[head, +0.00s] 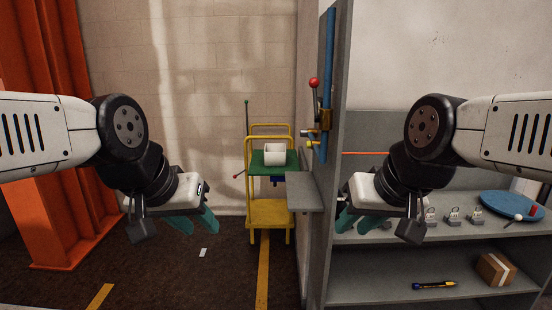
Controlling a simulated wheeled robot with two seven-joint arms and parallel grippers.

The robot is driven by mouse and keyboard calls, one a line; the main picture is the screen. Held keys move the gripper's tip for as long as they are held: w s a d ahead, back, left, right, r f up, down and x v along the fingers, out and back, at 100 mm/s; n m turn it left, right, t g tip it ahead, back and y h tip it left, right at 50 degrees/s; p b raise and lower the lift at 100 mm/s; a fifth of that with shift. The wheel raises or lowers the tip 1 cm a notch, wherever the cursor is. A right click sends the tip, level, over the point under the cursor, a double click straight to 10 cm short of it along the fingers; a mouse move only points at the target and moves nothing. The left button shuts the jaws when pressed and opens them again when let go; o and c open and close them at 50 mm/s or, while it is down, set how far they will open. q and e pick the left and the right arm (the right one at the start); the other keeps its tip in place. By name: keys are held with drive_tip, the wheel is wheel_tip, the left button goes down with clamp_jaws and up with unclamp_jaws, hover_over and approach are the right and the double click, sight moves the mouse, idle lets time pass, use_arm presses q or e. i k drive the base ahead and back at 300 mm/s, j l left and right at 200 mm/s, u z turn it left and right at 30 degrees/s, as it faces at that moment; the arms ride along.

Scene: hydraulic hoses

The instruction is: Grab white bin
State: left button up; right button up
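The white bin (275,158) stands on the green top of a yellow cart (268,213), near the middle of the head view and some way off. My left gripper (196,226) hangs in front on the left, with its teal fingers spread apart and nothing between them. My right gripper (358,224) hangs on the right in front of the grey shelf unit, also with teal fingers apart and nothing seen between them. Both grippers are nearer to me than the bin and clear of it. The bin is in plain view.
A grey panel (335,120) with a blue pipe, valves and a red-knobbed lever stands right of the cart; a small grey ledge (304,191) juts from it. Grey shelves (400,289) on the right hold a blue plate (505,203) and a cardboard box (495,269). An orange column (50,215) stands left.

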sight(275, 154)
drive_tip(key=i+j+u, duration=0.25)
drive_tip(key=i, duration=0.2)
drive_tip(key=i+u, duration=0.3)
drive_tip(key=i, duration=0.15)
drive_tip(key=i+j+z, duration=0.2)
drive_tip(key=i, duration=0.35)
drive_tip(key=i+z, duration=0.2)
drive_tip(key=i, duration=0.35)
drive_tip(key=i+j+z, duration=0.2)
drive_tip(key=z, duration=0.2)
drive_tip(key=i+j+z, duration=0.3)
drive_tip(key=z, duration=0.15)
drive_tip(key=i+j+z, duration=0.4)
drive_tip(key=k, duration=0.1)
